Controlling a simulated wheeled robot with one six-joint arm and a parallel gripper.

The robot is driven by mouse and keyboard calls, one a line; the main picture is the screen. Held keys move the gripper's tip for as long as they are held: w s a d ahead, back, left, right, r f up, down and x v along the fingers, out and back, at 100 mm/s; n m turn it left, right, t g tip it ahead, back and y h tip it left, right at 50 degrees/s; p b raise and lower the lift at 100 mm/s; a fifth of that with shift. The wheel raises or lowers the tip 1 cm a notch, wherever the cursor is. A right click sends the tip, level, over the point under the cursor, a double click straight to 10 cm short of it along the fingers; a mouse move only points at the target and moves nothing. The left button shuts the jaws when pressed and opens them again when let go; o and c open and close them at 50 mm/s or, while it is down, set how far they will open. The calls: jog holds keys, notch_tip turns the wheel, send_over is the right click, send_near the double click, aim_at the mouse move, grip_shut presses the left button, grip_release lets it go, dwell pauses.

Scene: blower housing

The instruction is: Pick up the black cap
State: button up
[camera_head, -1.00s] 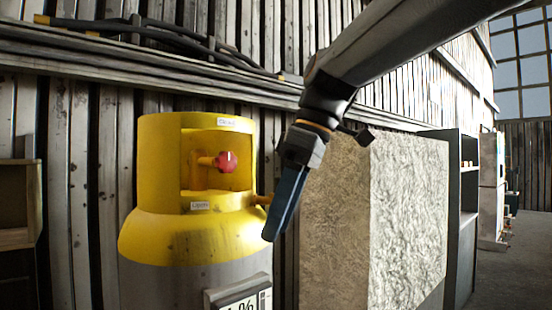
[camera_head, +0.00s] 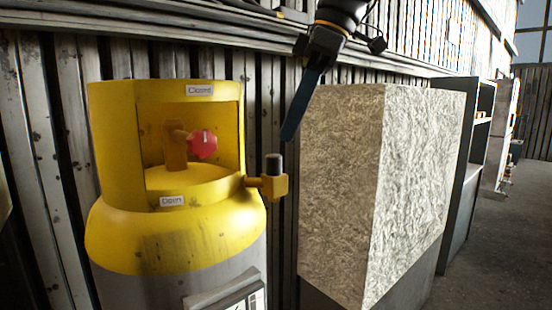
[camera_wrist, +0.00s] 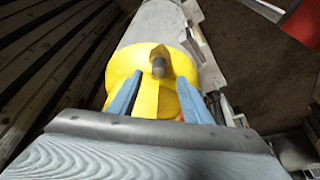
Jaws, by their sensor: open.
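The black cap (camera_head: 273,163) is a small dark cylinder standing upright on the yellow side valve (camera_head: 268,187) of the yellow and grey tank (camera_head: 170,245). My gripper (camera_head: 288,137) points down just above and slightly right of the cap in the head view, apart from it. Its blue fingers overlap there. In the wrist view, my open gripper (camera_wrist: 160,77) has one finger on each side of the picture, with the cap (camera_wrist: 158,66) seen between them. Nothing is held.
A red knob (camera_head: 204,144) sits inside the tank's yellow collar. A large rough-textured block (camera_head: 380,180) stands right of the tank, close to the gripper. A corrugated wall (camera_head: 60,120) is behind. Open floor (camera_head: 500,230) lies at the far right.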

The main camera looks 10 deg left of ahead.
aim_at(276, 155)
jog(key=p+x, duration=0.1)
jog(key=x, duration=0.5)
jog(key=shift+w+a+p, duration=0.1)
jog(key=shift+a+p, duration=0.05)
jog(key=shift+p, duration=0.25)
jog(key=shift+c, duration=0.6)
jog(key=shift+r, duration=0.1)
jog(key=c, duration=1)
